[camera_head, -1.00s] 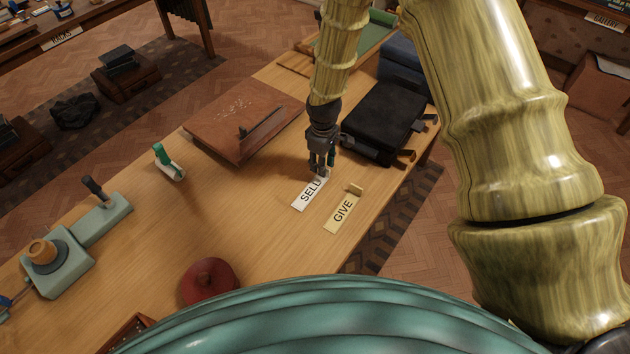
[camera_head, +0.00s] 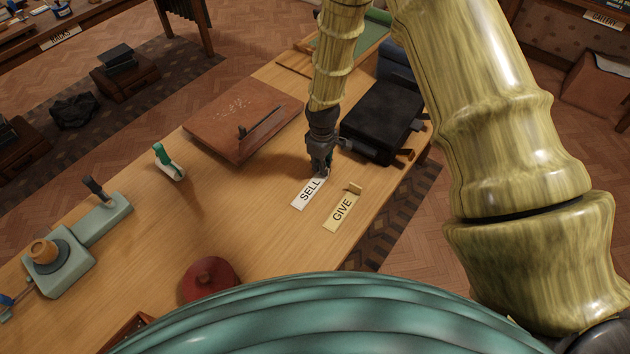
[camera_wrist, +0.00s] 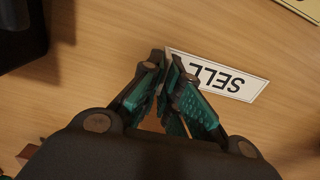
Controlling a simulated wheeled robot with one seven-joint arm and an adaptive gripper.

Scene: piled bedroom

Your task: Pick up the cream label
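An off-white label reading SELL (camera_head: 307,192) lies on the wooden table. A yellower label reading GIVE (camera_head: 340,212) lies to its right, with a small upright block at its far end. My gripper (camera_head: 323,174) is low at the far end of the SELL label. In the wrist view, the fingertips of my gripper (camera_wrist: 168,66) have come together at the end of the SELL label (camera_wrist: 222,78). They appear shut on that end, and they hide the part between them. The label still looks flat on the table. A corner of the GIVE label (camera_wrist: 303,8) shows at the top right.
A black case (camera_head: 380,122) stands close to the right of my gripper. A brown leather board (camera_head: 235,120) lies to the left. A green-handled object (camera_head: 168,162), a grey-green device (camera_head: 60,262) and a red round object (camera_head: 208,280) are farther left. The table between is clear.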

